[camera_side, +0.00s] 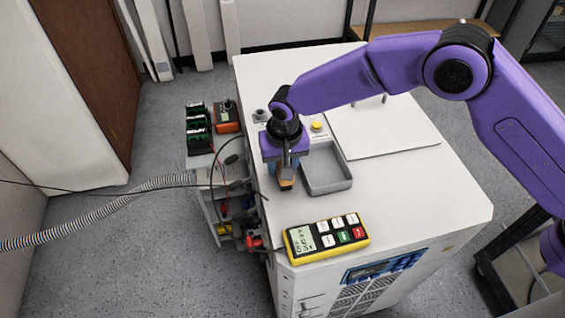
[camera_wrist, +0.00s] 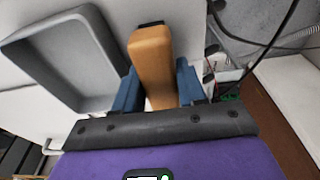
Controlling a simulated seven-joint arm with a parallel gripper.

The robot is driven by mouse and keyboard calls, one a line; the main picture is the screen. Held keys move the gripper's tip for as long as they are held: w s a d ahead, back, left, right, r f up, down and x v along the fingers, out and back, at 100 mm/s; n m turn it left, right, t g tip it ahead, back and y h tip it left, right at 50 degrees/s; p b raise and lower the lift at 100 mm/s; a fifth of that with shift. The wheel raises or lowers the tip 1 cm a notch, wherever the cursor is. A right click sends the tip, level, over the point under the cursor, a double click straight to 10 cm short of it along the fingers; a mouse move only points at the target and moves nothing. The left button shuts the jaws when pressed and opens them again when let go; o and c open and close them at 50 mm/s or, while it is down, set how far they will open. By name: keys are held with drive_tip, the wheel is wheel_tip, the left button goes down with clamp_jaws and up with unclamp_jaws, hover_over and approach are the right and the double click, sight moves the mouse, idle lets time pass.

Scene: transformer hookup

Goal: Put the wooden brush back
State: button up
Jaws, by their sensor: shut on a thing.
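The wooden brush (camera_wrist: 150,58) is an orange-brown wooden block with a dark end, between my gripper's two blue fingers in the wrist view. My gripper (camera_wrist: 158,88) is shut on it. In the side view my gripper (camera_side: 285,172) points down over the left part of the white cabinet top, and the brush (camera_side: 286,184) shows just below the fingers. A grey open tray (camera_side: 326,187) lies just right of the gripper and looks empty; it also shows at the upper left of the wrist view (camera_wrist: 18,52). I cannot tell whether the brush touches the cabinet top.
A yellow meter (camera_side: 326,238) lies at the cabinet's front edge. Cables and terminals (camera_side: 224,205) hang along its left side. A flat white panel (camera_side: 385,128) and a yellow button (camera_side: 316,127) are behind the tray. The top's right front is clear.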

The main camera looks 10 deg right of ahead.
drive_tip(key=shift+f, duration=0.35)
drive_tip(key=o, duration=0.7)
drive_tip(key=shift+o, duration=0.2)
drive_tip(key=r, duration=0.3)
drive_tip(key=s+r, duration=0.1)
drive_tip(key=r, duration=0.7)
drive_tip(key=shift+s+r, duration=0.1)
drive_tip(key=shift+s, duration=0.15)
drive_tip(key=shift+s+r, duration=0.15)
drive_tip(key=shift+r, duration=0.4)
